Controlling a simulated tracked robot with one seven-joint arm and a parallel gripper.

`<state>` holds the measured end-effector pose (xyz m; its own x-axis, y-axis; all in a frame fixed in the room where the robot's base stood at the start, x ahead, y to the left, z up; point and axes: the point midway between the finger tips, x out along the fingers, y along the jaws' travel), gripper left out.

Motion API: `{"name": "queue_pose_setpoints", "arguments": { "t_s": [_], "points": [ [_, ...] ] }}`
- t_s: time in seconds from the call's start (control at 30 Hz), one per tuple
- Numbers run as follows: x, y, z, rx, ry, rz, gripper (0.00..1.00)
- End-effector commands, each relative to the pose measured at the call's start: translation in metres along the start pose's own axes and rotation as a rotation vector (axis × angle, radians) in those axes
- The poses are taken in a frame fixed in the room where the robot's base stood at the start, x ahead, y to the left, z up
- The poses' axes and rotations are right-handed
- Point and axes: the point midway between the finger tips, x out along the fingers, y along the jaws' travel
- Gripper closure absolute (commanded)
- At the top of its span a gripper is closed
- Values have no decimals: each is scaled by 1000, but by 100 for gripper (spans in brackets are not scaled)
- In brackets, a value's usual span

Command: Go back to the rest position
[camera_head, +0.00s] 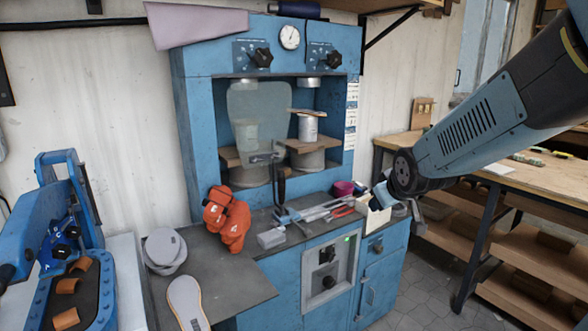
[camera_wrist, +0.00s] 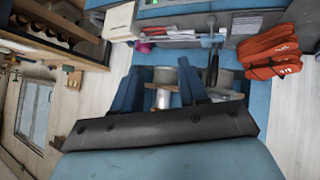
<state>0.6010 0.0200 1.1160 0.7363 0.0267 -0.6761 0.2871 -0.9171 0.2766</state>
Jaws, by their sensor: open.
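My gripper (camera_head: 386,196) is at the end of my arm, which comes in from the upper right in the head view. It is above the right end of the blue machine's bench, near a white box (camera_head: 374,218). In the wrist view, two blue fingers of my gripper (camera_wrist: 162,78) stand apart with nothing held between them. The blue machine (camera_head: 205,120) fills the middle of the head view. In the head view the fingers are small and partly hidden by the wrist.
Tools (camera_head: 315,212), an orange bundle (camera_head: 228,217) and grey sole pieces (camera_head: 165,250) lie on the bench. A wooden table (camera_head: 540,178) with shelves stands at the right. A blue device (camera_head: 62,235) stands at the left. Tiled floor (camera_head: 420,290) is clear between machine and table.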

Motion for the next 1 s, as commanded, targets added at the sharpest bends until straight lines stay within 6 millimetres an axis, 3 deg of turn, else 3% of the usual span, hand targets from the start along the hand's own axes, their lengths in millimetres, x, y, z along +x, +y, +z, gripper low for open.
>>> {"name": "queue_pose_setpoints", "arguments": {
  "t_s": [0.03,0.27,0.6,0.8,1.0],
  "points": [
    [-16,2,3,29,-16,1,57],
    [-79,1,30,163,-128,-8,57],
    [-166,-15,77,348,-279,-32,57],
    [-192,-24,93,402,-328,-41,57],
    [-196,-26,96,412,-339,-43,57]
  ]
}}
